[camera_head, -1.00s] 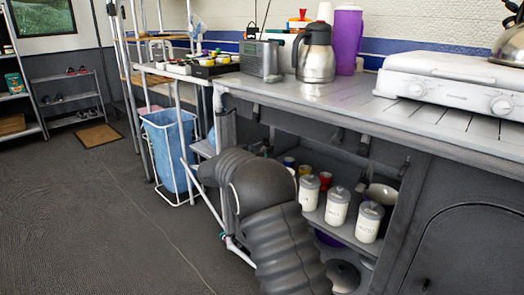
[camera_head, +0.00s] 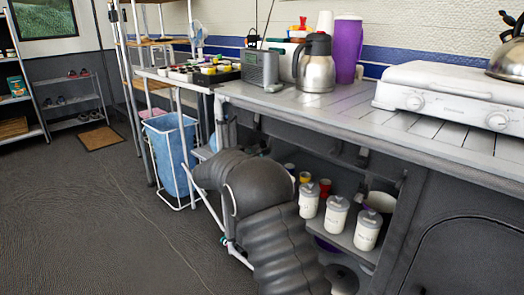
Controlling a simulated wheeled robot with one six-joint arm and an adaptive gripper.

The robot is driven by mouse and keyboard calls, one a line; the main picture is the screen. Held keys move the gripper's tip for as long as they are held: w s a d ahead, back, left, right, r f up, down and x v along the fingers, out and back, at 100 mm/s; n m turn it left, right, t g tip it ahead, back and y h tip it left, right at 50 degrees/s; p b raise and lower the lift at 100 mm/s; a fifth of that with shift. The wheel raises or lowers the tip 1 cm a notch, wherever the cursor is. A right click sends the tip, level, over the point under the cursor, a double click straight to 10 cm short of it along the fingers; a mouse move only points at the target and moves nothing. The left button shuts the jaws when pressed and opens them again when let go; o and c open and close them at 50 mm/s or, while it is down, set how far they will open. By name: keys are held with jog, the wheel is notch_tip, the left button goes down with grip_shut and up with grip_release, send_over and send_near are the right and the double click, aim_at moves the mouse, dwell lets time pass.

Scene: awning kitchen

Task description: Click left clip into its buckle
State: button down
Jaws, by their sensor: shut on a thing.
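Small dark fittings hang below the front edge of the grey counter (camera_head: 300,112). One dark fitting (camera_head: 363,157) is right of the middle, above the open shelf. They are too small and dark to tell clip from buckle, and I cannot pick out the left clip. My ribbed dark grey arm fills the lower middle of the view, in front of the counter's left part. It hides what is behind it. My gripper's fingertips do not show.
A steel jug (camera_head: 315,68), a purple container (camera_head: 346,52), a radio (camera_head: 261,68) and a white stove (camera_head: 455,95) stand on the counter. White canisters (camera_head: 338,216) stand on the shelf below. A blue bin (camera_head: 172,148) is at left. The floor (camera_head: 75,215) at left is clear.

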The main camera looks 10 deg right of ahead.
notch_tip(320, 180, up, 6)
jog(key=s+a+p, duration=0.2)
jog(key=p, duration=0.2)
jog(key=shift+a, duration=0.35)
jog(key=shift+f, duration=0.1)
jog(key=c, duration=1)
grip_release()
jog(key=shift+a, duration=0.1)
jog(key=shift+c, duration=0.2)
jog(key=v, duration=1.2)
